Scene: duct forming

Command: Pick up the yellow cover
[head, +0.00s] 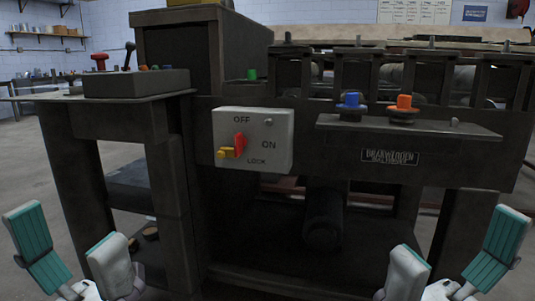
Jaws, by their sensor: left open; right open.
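A yellow object (198,3) sits on top of the dark machine's tall box, cut off by the top edge of the head view; I cannot tell whether it is the yellow cover. A small yellow piece (230,153) is on the white switch panel (277,125), beside the red switch handle (240,142) and the word LOCK. My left gripper (66,230) is open and empty at the lower left. My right gripper (456,236) is open and empty at the lower right. Both are apart from the machine's panel.
The dark machine (350,172) fills the middle. A control box (137,82) with a red knob and a lever stands on its left ledge. Blue (351,101) and orange (403,103) buttons sit on the right ledge. Open floor (40,170) shows at left.

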